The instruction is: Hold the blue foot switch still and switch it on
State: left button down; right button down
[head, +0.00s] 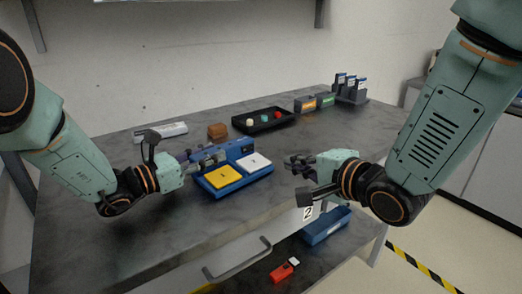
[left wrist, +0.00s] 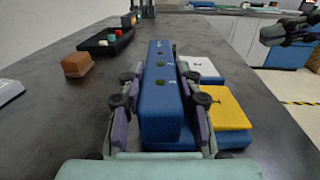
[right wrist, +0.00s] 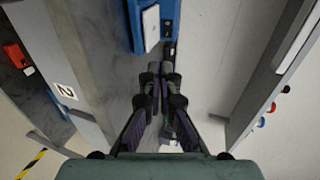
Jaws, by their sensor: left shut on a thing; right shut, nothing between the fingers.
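The blue foot switch (head: 237,150) sits on the grey cart top, with a yellow pedal (head: 221,178) and a white pedal (head: 253,162) in front of its raised housing. In the left wrist view the housing (left wrist: 160,115) has dark round spots along its top. My left gripper (head: 205,158) is shut on the housing, one finger on each long side. My right gripper (head: 300,163) is shut and empty, right of the switch and apart from it. In the right wrist view the switch (right wrist: 135,30) and white pedal (right wrist: 151,28) lie beyond the fingertips.
A brown block (head: 217,131), a white object (head: 161,132) and a black tray (head: 264,120) of small items stand behind. Further right are small boxes (head: 305,104) and a dark rack (head: 351,90). A drawer handle (head: 238,262) juts from the front. The cart top's front is clear.

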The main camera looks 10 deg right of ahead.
aim_at(252, 147)
jog(key=x, duration=0.8)
jog(key=r+x, duration=0.1)
jog(key=x, duration=0.3)
jog(key=shift+w+a, duration=0.1)
jog(key=shift+a, duration=0.05)
jog(key=shift+w+a, duration=0.2)
jog(key=shift+w, duration=0.15)
jog(key=shift+w+n+g+y, duration=0.3)
jog(key=shift+w+n+y, duration=0.2)
jog(key=shift+y, duration=0.2)
jog(key=shift+a, duration=0.1)
jog(key=shift+s, duration=0.1)
jog(key=shift+s+a, duration=0.55)
